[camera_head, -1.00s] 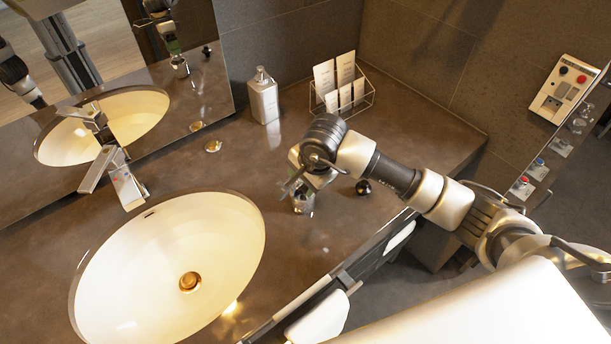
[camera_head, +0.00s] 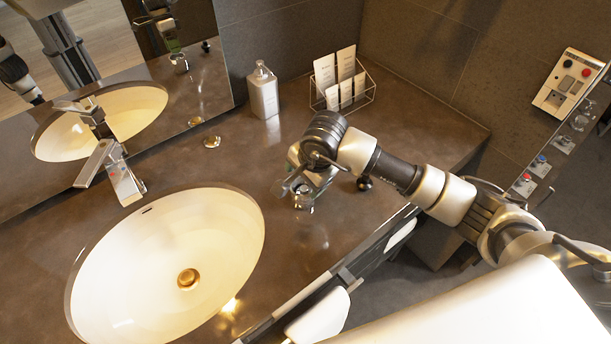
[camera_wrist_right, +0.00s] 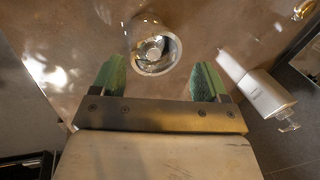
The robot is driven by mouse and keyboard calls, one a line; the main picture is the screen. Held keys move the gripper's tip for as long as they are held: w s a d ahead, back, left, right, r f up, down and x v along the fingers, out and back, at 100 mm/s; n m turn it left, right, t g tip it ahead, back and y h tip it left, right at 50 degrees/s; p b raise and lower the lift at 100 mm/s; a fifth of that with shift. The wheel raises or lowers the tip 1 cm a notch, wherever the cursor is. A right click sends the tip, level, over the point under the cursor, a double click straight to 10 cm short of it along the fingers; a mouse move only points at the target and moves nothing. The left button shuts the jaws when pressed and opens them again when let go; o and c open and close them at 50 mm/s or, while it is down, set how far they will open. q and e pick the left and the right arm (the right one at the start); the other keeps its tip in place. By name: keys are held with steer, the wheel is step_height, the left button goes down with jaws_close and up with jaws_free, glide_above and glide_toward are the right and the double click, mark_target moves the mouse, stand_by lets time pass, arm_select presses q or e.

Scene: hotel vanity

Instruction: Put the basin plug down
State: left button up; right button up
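A round brass fitting (camera_head: 188,279) sits at the bottom of the white oval basin (camera_head: 120,270). It looks like the plug in the drain; I cannot tell whether it is raised or seated. A flat brass disc (camera_head: 212,142) lies on the counter behind the basin, and I cannot tell what it is. My right gripper (camera_head: 292,188) is right of the basin, over the counter, apart from the brass fitting. In the right wrist view its green fingers (camera_wrist_right: 155,80) are spread with nothing between them. A clear glass (camera_wrist_right: 157,50) stands just beyond the fingertips. My left gripper is not seen directly.
The faucet (camera_head: 122,180) stands behind the basin. A soap dispenser (camera_head: 263,90) and a wire rack of cards (camera_head: 345,85) stand at the back. A small dark object (camera_head: 364,184) is right of my right gripper. The counter between basin and dispenser is mostly clear.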

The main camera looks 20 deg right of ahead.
steer(key=shift+r+p, duration=0.65)
steer(key=shift+p, duration=0.15)
steer(key=b+v, duration=0.2)
steer(key=v, duration=1)
steer(key=shift+s+f, duration=0.1)
steer(key=shift+f, duration=0.05)
